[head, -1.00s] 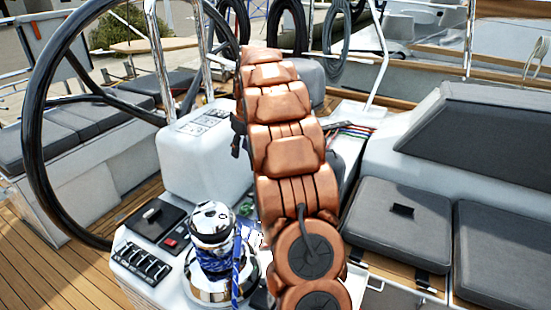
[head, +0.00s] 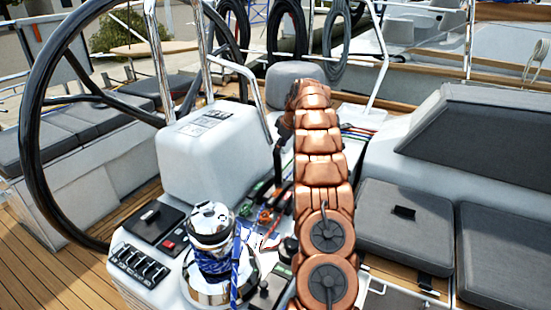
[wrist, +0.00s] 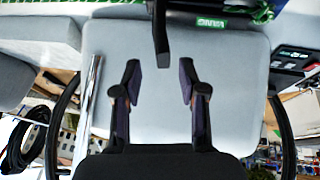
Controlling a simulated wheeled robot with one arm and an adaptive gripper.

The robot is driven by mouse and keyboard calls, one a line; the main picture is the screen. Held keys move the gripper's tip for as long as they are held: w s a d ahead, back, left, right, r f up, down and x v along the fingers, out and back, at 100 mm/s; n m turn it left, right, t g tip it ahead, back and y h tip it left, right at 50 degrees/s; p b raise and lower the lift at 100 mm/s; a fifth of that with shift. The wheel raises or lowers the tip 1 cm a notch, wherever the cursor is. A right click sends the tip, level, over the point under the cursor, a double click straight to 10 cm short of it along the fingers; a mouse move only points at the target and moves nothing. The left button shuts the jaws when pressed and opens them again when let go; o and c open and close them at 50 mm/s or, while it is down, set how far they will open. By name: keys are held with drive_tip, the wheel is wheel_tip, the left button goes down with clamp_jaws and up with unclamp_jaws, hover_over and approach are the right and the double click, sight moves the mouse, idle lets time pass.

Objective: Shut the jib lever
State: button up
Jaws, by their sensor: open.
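A black lever (wrist: 161,30) stands out from the top edge of the wrist view, and a dark upright lever, likely the same one, shows left of my arm in the head view (head: 277,160). I cannot tell from any readable label that it is the jib lever. My gripper (wrist: 160,76) is open and empty, its two dark fingers spread apart. The lever's free end lies between and just beyond the fingertips in the picture, with no contact visible. In the head view my copper-coloured arm hides most of the gripper.
Lower coloured levers (head: 265,215) line the console beside my arm. A chrome winch (head: 212,225) with blue rope stands in front, with a switch panel (head: 140,263) to its left. The large black steering wheel (head: 32,130) is at left. Grey cushions (head: 405,225) lie at right.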

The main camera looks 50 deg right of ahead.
sight(275, 157)
drive_tip(key=shift+p+x, duration=1.15)
drive_tip(key=shift+x, duration=2.6)
clamp_jaws()
